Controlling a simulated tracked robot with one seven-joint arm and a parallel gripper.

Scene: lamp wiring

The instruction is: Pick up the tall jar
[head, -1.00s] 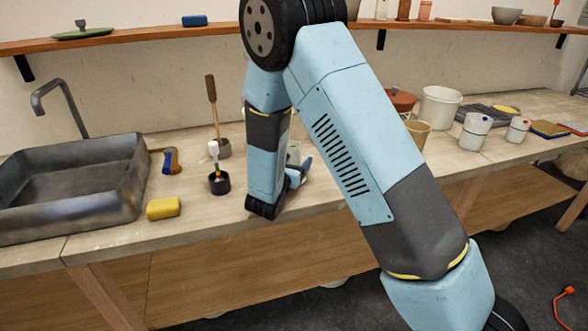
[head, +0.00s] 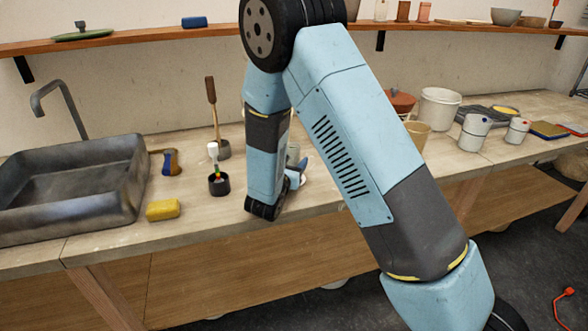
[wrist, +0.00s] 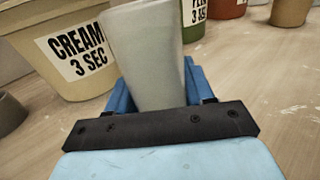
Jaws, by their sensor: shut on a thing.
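The tall jar (wrist: 146,55) is a plain pale grey, slightly tapered vessel in the wrist view. It stands between the two blue fingers of my gripper (wrist: 160,88), which is shut on it. The jar leans a little in that picture, and its lower part is hidden by the gripper's dark front plate. In the head view my gripper (head: 302,168) shows only in part beside my forearm, low over the worktop. A pale bit of a vessel shows behind it there, mostly hidden by my arm.
In the wrist view, a tub labelled "CREAM 3 SEC" (wrist: 72,52) stands close left of the jar, with labelled containers behind. In the head view, a sink (head: 75,185), yellow sponge (head: 163,210) and dark brush holder (head: 219,185) lie left. White canisters (head: 474,132) stand right.

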